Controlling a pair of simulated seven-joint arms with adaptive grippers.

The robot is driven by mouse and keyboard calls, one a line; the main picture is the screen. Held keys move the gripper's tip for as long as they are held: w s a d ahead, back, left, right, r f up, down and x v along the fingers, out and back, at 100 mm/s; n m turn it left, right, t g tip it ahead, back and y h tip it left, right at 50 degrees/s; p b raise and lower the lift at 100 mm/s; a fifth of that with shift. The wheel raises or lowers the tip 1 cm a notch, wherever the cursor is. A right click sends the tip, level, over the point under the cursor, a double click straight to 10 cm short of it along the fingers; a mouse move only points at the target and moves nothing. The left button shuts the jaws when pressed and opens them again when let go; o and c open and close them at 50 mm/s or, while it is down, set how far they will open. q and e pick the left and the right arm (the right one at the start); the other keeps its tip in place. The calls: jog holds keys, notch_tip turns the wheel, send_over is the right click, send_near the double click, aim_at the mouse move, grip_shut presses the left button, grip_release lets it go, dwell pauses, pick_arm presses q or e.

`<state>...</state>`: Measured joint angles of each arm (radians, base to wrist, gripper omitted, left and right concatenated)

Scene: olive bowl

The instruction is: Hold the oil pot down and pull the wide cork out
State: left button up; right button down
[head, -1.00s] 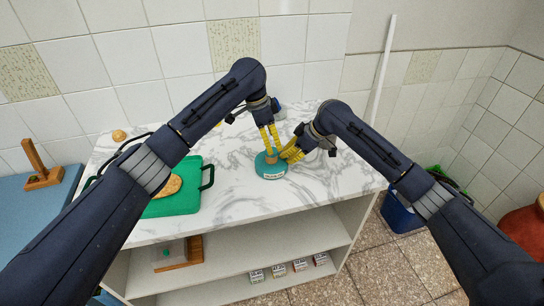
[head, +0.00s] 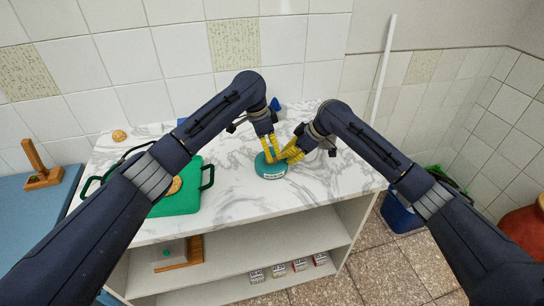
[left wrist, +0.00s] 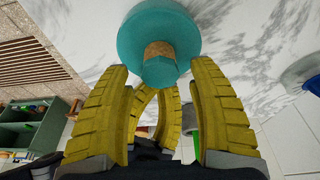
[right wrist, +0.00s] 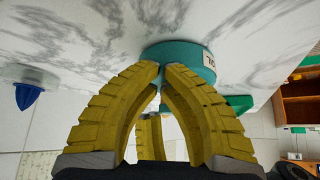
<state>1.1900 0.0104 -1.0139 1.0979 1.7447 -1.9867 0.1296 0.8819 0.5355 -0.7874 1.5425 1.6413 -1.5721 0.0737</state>
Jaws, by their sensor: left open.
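The teal oil pot (head: 270,171) stands upright on the marble counter; it also shows in the left wrist view (left wrist: 150,22) and right wrist view (right wrist: 185,52). The brown wide cork (left wrist: 159,49) sits in its neck in the left wrist view; the fingers hide it in the head view. My left gripper (head: 268,156) is open above the pot, its fingertips on either side of the neck and cork, apart from both. My right gripper (head: 286,156) comes from the right; its fingertips are drawn together at the pot's neck and appear closed on it.
A blue pointed thing (right wrist: 27,96) stands behind the pot. A small round bun (head: 119,136) lies at the back left. The counter's front right is bare.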

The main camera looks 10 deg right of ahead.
pick_arm(q)
jog(key=shift+f, duration=1.65)
jog(key=shift+f, duration=0.15)
jog(key=shift+c, duration=0.3)
jog(key=c, duration=1.2)
